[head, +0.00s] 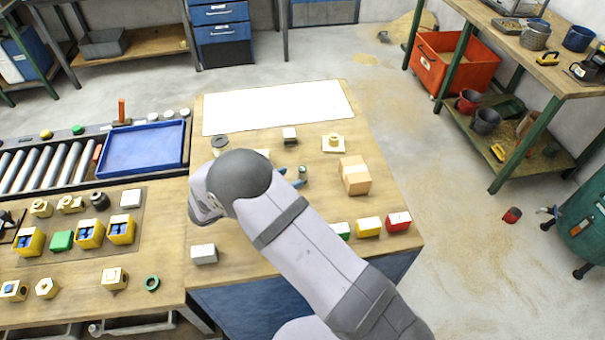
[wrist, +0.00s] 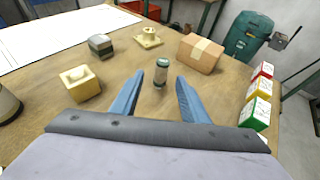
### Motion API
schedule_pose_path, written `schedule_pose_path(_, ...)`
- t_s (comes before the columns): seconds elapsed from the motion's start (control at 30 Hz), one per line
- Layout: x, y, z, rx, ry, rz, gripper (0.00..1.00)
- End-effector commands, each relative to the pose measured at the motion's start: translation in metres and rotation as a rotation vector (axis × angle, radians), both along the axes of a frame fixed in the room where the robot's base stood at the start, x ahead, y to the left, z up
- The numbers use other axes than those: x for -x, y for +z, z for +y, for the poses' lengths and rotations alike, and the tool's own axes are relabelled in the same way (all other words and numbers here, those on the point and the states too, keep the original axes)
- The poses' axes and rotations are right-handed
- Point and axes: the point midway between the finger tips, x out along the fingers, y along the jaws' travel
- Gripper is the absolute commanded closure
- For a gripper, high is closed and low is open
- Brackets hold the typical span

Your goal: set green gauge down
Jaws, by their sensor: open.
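The green gauge appears to be a small upright cylinder, grey with a dark green top, standing on the wooden table. It shows in the wrist view (wrist: 161,72) and, partly hidden by my gripper, in the head view (head: 302,170). My gripper (wrist: 160,84) has its two blue fingers spread, one on either side of the gauge's near end, with visible gaps to both. In the head view my gripper (head: 293,178) is low over the table, mostly hidden behind my arm.
A cardboard box (wrist: 200,53) stands right of the gauge. A yellow block (wrist: 81,83) and a dark-topped block (wrist: 101,45) are on the left, a flanged yellow part (wrist: 148,38) behind. Red, yellow and green boxes (wrist: 257,90) line the right. A white sheet (head: 278,106) lies clear at the back.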

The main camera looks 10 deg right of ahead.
Motion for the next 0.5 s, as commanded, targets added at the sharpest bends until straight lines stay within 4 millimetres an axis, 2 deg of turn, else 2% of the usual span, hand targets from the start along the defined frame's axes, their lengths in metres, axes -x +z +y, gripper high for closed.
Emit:
schedule_pose_path(0.13, -0.006, -0.003, -0.011, 0.001, -0.001, 0.002, 0.59)
schedule_pose_path(0.5, -0.013, -0.008, -0.024, 0.004, -0.002, 0.002, 0.59)
